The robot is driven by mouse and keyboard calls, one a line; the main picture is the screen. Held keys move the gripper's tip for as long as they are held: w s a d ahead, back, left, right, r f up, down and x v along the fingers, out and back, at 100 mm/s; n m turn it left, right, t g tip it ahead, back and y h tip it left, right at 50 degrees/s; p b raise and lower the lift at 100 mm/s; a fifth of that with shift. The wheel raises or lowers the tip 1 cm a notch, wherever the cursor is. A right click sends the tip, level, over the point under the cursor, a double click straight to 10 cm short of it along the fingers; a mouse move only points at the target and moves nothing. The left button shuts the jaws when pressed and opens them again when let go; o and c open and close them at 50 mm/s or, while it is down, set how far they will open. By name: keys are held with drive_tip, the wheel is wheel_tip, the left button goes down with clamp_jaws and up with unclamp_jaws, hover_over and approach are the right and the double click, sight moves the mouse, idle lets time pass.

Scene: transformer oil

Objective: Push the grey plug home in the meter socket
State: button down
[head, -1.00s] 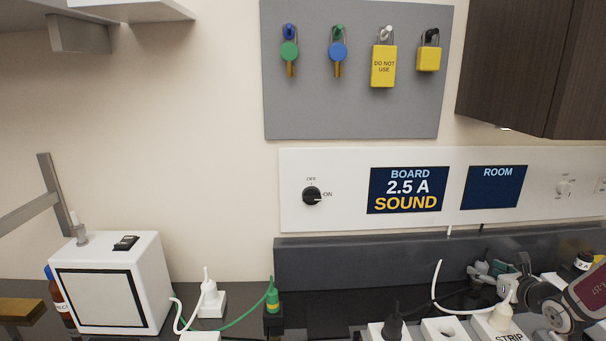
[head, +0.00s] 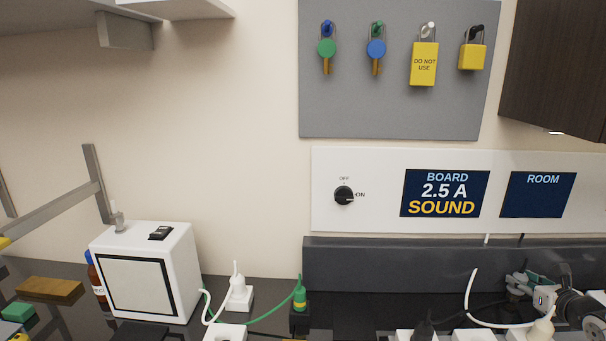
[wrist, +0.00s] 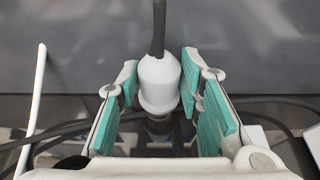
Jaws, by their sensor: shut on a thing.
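In the wrist view a pale grey plug (wrist: 158,85) with a dark cable stands roughly upright between the green-padded fingers of my gripper (wrist: 160,115). My gripper is shut on this plug. Its lower end is dark and what lies beneath it is unclear. In the head view my gripper (head: 527,288) is at the far right, in front of the dark upstand; the held plug is not clear there. I cannot make out the meter socket, or whether the plug touches it.
A white plug (head: 541,328) with a white cable stands close below my gripper. A black plug (head: 424,328) is left of it. A green plug (head: 300,297), another white plug (head: 237,288) and a white box (head: 150,270) stand further left. Loose dark cables (wrist: 60,135) cross the wrist view.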

sight(517, 265)
drive_tip(key=shift+r+p, duration=0.6)
drive_tip(key=shift+r, duration=1.35)
drive_tip(key=shift+a, duration=0.1)
drive_tip(key=s+a+r+n+y+p, duration=0.1)
drive_tip(key=s+a+r+y+p, duration=0.1)
drive_tip(key=s+a, duration=0.5)
drive_tip(key=s+a+r+n+y+p, duration=0.2)
drive_tip(key=s+a+r+p, duration=0.3)
drive_tip(key=s+a, duration=0.3)
drive_tip(key=a+p, duration=0.1)
drive_tip(key=a, duration=0.3)
drive_tip(key=shift+p, duration=0.4)
drive_tip(key=shift+s+f, duration=0.1)
drive_tip(key=shift+f, duration=0.1)
wheel_tip(517, 265, down, 6)
drive_tip(key=b, duration=0.3)
drive_tip(key=shift+r, duration=0.25)
drive_tip(key=shift+b, duration=0.55)
idle(2.1)
